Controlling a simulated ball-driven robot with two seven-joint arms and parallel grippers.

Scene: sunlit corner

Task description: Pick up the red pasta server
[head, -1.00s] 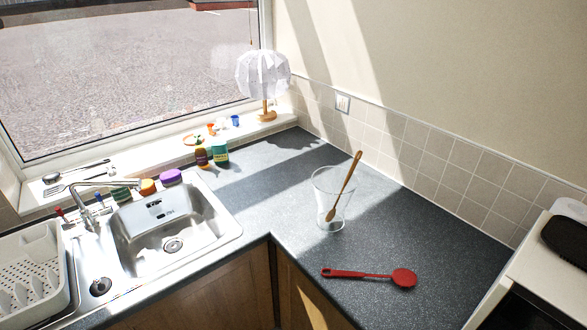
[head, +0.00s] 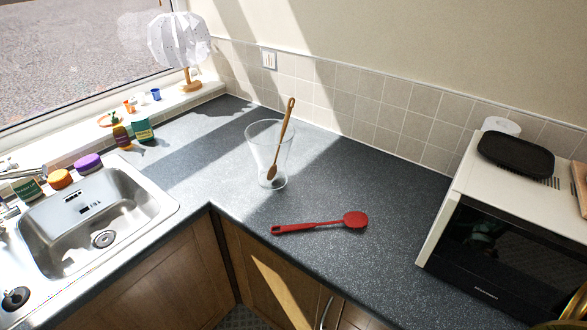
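The red pasta server (head: 322,223) lies flat on the dark speckled countertop (head: 350,262), near its front edge. Its handle, with a hole at the end, points left and its round head is at the right. Behind it and to the left stands a clear glass container (head: 263,150) with a wooden spoon (head: 281,140) leaning in it. The pasta server and the container are apart. Neither of my grippers shows in the head view.
A white microwave (head: 468,170) with a black tray (head: 515,155) on top stands at the right. A steel sink (head: 95,215) is at the left. A lamp (head: 180,45) and small bottles stand near the window. The counter around the server is clear.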

